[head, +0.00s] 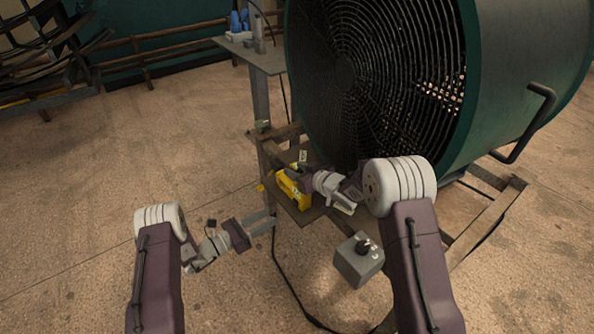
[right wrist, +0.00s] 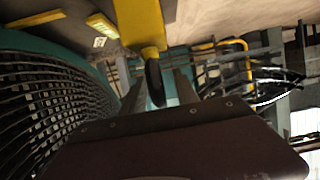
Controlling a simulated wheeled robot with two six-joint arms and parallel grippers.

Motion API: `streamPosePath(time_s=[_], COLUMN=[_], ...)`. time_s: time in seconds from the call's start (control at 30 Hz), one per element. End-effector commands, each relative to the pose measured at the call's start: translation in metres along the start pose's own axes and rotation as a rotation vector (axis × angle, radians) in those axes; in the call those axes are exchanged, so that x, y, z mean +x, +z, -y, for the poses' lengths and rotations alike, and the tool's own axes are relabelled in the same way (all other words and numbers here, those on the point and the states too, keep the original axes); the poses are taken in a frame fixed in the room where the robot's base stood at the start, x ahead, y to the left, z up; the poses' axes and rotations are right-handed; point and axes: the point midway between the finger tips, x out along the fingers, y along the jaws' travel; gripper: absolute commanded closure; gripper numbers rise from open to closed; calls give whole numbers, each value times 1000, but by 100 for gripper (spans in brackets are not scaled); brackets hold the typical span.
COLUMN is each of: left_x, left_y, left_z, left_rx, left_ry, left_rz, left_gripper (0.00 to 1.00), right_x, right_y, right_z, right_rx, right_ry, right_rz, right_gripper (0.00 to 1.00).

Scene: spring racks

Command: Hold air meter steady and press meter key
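The yellow air meter (head: 290,189) is on the small low shelf in front of the fan, in the middle of the head view. My right gripper (head: 297,176) is at the meter and covers part of it. In the right wrist view, a yellow body (right wrist: 140,22) with a dark rounded part (right wrist: 155,82) reaches between my right fingers (right wrist: 158,92), which stand apart with gaps beside that part. My left gripper (head: 262,224) is lower, near the shelf's leg and apart from the meter; its finger opening is too small to judge. I cannot make out the meter key.
The large green fan drum (head: 520,70) with its wire grille stands close behind the shelf (head: 304,212). A grey box with a black knob (head: 358,262) is in front. A dark cable runs along the floor. Blue bottles (head: 240,20) stand on a taller table. The left floor is clear.

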Motion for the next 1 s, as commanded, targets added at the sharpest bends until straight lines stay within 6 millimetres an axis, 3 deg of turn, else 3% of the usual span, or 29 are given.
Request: streamPosePath(time_s=[0.1,0.23,0.27,1.0], left_x=[0,0,0,0], left_y=[0,0,0,0], left_z=[0,0,0,0], left_rx=[0,0,0,0], left_ry=[0,0,0,0], left_rz=[0,0,0,0], left_gripper=[64,64,64,64], right_x=[0,0,0,0], right_y=[0,0,0,0], right_z=[0,0,0,0], right_rx=[0,0,0,0], right_ry=[0,0,0,0], right_rz=[0,0,0,0], right_gripper=[64,97,100,100])
